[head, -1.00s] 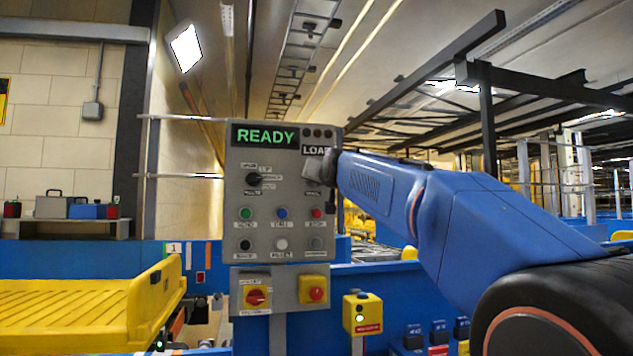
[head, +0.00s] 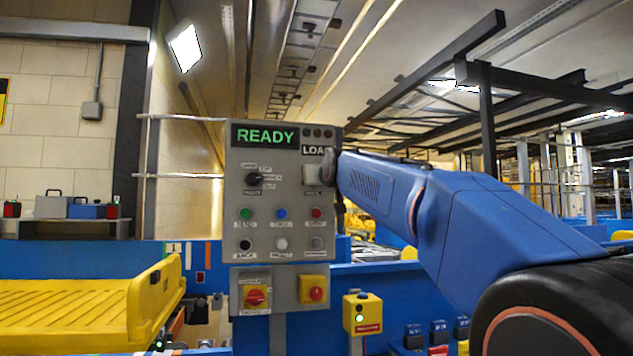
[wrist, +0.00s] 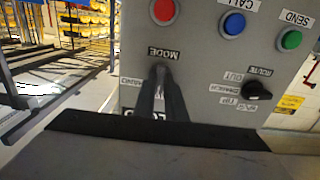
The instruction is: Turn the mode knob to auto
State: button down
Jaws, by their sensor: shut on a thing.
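The grey control panel (head: 235,215) stands upright ahead of me, with a green READY display at its top. The mode knob (wrist: 160,70) is at the panel's upper right and shows only partly, between my fingers, in the wrist view. My gripper (wrist: 161,82) is shut on it, reaching in from the right in the head view (head: 318,172). The MODE label (wrist: 163,53) is readable upside down in the wrist view. Labels beside the knob are partly covered by my fingers, so its pointed setting cannot be told.
A black route knob (head: 253,179) sits left of the mode knob, with coloured push buttons (head: 281,214) below. Red-on-yellow switches (head: 256,297) hang under the panel. A yellow tray (head: 75,310) lies at the left.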

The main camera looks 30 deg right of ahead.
jog(key=c, duration=1.8)
grip_release()
jog(key=shift+s, duration=0.1)
jog(key=v, duration=1.7)
jog(key=shift+s+a, duration=0.1)
jog(key=s+a+f+n+g+y, duration=0.1)
jog(key=s+a+f+g, duration=0.15)
jog(key=f, duration=0.85)
jog(key=s+a+f+g+y, duration=0.1)
jog(key=s+a+f+g, duration=0.15)
jog(key=f, duration=0.85)
jog(key=s+a+f+n+g+y, duration=0.15)
jog(key=a+f, duration=0.25)
jog(key=f, duration=0.7)
jog(key=s+a+f+g, duration=0.1)
jog(key=s+f+g, duration=0.1)
jog(key=s+f, duration=0.3)
jog(key=s+a+f+g+y, duration=0.1)
jog(key=s+f, duration=0.4)
jog(key=f, duration=0.6)
jog(key=s+a+f+g, duration=0.2)
jog(key=s+f, duration=0.4)
jog(key=f, duration=0.3)
jog(key=shift+g, duration=0.55)
